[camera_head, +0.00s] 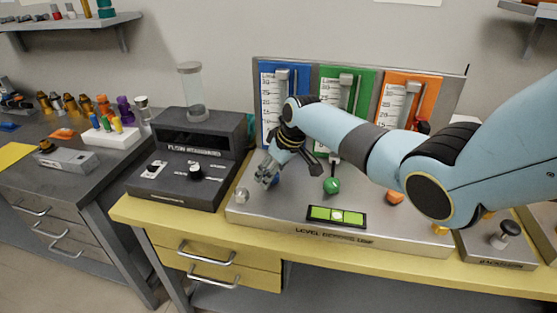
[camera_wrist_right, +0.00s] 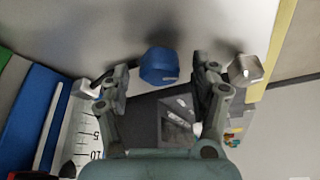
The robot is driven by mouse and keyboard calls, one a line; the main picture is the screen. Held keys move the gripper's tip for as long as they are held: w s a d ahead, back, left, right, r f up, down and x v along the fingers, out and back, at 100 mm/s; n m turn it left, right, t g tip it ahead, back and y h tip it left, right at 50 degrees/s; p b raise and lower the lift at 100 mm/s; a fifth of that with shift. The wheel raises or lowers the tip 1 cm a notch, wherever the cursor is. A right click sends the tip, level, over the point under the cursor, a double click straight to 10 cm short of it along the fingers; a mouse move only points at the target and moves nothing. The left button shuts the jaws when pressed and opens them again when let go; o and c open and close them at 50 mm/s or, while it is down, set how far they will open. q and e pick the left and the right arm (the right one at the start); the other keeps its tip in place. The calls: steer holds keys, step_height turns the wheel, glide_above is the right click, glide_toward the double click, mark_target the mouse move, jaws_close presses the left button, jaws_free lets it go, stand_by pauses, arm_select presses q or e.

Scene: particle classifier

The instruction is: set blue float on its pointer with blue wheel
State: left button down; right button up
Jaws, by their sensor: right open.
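My right gripper (camera_head: 266,177) reaches down over the left part of the level rig and is open. In the right wrist view its two fingers (camera_wrist_right: 160,84) stand apart, with the blue wheel (camera_wrist_right: 158,66) between and just beyond the tips; I cannot tell whether they touch it. In the head view the blue wheel is mostly hidden behind the gripper. The blue gauge panel (camera_head: 269,70) stands upright at the rig's back left, with a white scale and a grey slider. Its float and pointer cannot be read clearly. My left gripper is not in view.
A grey knob (camera_head: 242,195) sits left of the gripper. The green wheel (camera_head: 331,185) and orange wheel (camera_head: 395,197) are to the right. A green level display (camera_head: 337,216) lies at the rig's front. The dark flow box (camera_head: 190,160) stands left.

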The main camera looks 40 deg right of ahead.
steer(key=v, duration=1.1)
steer(key=shift+r, duration=0.2)
steer(key=shift+s, duration=0.1)
